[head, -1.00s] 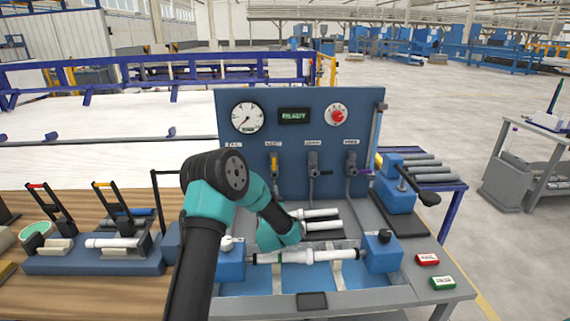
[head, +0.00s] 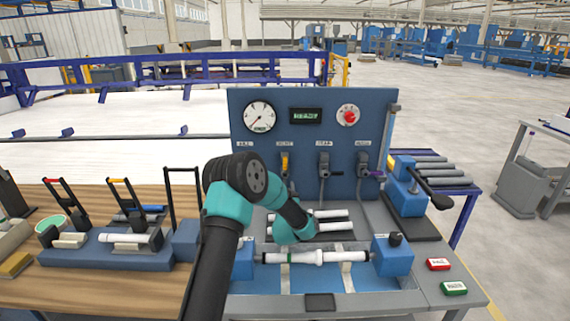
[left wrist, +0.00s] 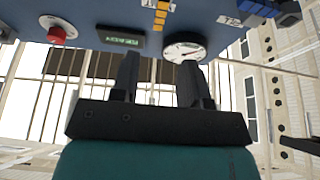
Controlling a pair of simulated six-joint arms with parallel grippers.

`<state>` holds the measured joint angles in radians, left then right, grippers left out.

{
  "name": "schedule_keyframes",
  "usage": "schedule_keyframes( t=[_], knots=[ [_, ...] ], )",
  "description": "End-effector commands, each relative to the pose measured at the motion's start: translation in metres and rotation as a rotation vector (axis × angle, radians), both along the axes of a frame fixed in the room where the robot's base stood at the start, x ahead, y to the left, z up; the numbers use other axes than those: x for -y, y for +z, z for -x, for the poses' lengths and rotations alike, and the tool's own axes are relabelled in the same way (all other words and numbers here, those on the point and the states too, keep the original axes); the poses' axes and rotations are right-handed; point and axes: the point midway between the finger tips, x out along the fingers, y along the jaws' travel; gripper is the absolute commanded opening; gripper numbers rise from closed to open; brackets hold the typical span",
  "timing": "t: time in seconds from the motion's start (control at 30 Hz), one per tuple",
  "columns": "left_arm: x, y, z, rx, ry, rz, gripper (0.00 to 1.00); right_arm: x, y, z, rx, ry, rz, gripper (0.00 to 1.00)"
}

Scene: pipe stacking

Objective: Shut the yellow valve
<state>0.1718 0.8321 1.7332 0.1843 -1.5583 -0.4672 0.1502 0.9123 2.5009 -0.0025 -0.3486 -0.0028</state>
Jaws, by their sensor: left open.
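The yellow valve (head: 285,163) is a yellow handle on the lower part of the blue upright panel, below a small white label. The handle also shows at the top of the left wrist view (left wrist: 161,12), where the panel appears upside down. My left gripper (left wrist: 159,65) has its two dark fingers apart, with nothing between them. It is apart from the valve. In the head view my teal left forearm reaches in front of the bench, below the panel, and the fingers cannot be made out there. My right gripper is not in view.
The panel carries a round gauge (head: 260,117), a READY display (head: 306,116) and a red knob (head: 349,116). Dark-handled valves (head: 323,165) stand right of the yellow one. A white pipe (head: 318,257) lies between blue clamps below.

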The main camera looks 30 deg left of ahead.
Motion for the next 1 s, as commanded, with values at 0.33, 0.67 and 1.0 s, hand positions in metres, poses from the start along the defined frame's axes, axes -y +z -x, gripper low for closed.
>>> schedule_keyframes(
  t=[0.33, 0.67, 1.0],
  knots=[
    [-0.029, 0.022, -0.046, 0.001, 0.001, 0.0, 0.41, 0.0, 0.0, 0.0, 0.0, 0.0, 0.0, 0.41],
    [-0.051, 0.04, -0.083, 0.0, 0.0, 0.0, 0.41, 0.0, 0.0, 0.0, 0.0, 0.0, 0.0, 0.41],
    [-0.06, 0.048, -0.098, -0.002, -0.001, -0.001, 0.41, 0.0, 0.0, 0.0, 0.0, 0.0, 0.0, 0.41]
  ],
)
